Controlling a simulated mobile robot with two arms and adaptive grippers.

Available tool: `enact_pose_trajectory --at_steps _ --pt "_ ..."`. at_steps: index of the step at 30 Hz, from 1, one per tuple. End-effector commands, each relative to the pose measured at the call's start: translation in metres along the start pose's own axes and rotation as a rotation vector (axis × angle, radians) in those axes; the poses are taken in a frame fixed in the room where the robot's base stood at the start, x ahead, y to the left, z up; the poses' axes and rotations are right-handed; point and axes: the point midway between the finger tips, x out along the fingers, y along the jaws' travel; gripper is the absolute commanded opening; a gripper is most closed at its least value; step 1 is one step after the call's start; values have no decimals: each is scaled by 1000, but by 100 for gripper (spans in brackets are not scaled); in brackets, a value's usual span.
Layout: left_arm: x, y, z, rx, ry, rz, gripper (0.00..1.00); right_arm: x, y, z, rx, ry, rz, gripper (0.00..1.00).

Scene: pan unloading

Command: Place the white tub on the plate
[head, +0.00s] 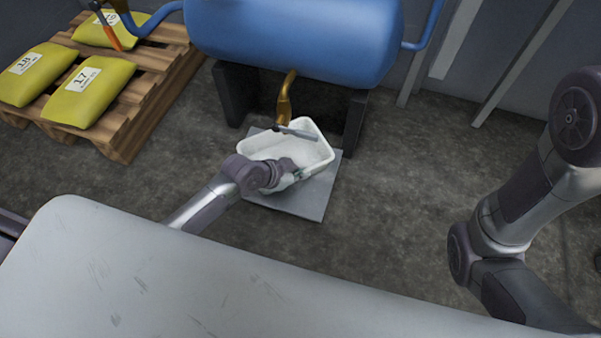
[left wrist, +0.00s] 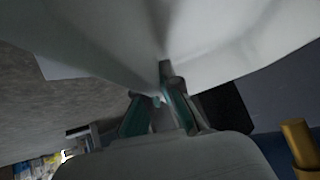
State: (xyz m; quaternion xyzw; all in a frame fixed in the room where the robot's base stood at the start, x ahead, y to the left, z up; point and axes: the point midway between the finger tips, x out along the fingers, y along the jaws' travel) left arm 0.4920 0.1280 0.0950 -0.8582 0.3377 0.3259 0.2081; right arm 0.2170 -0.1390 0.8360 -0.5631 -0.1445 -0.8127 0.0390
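The white tub (head: 312,148) is over the grey square plate (head: 305,205) on the floor, below the blue tank. It looks slightly tilted, and I cannot tell if its base touches the plate. My left gripper (head: 290,174) is at the tub's near side. In the left wrist view its fingers (left wrist: 160,104) come together at the white tub wall (left wrist: 225,40), which fills the upper picture, and look shut on it. The fingertips are partly hidden. My right arm shows at the right of the head view, but its gripper is out of the picture.
A brass pipe (head: 285,98) comes down from the blue tank (head: 295,38) just above the tub. Dark support legs (head: 355,124) stand behind the plate. A wooden pallet (head: 128,135) with yellow sacks (head: 88,92) is at left. Floor right of the plate is clear.

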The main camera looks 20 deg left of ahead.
Motion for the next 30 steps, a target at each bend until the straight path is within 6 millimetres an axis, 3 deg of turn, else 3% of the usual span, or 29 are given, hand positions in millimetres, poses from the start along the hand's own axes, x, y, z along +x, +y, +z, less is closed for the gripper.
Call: enact_pose_trajectory --at_steps 1,7,17,20,28,30 --pt "1 0 1 1 1 -1 0 0 0 0 0 0 0 40" --pt "1 0 1 0 0 0 31 0 0 0 0 1 0 40" --pt "-2 0 -1 1 0 0 31 1 0 0 0 1 0 40" --pt "-15 -1 -3 2 -1 -1 31 11 2 4 0 0 0 40" --pt "-73 -1 -4 2 -3 1 31 52 10 15 -1 10 -2 40" --pt "-86 -1 -3 2 -4 1 31 36 14 31 4 -48 18 40"
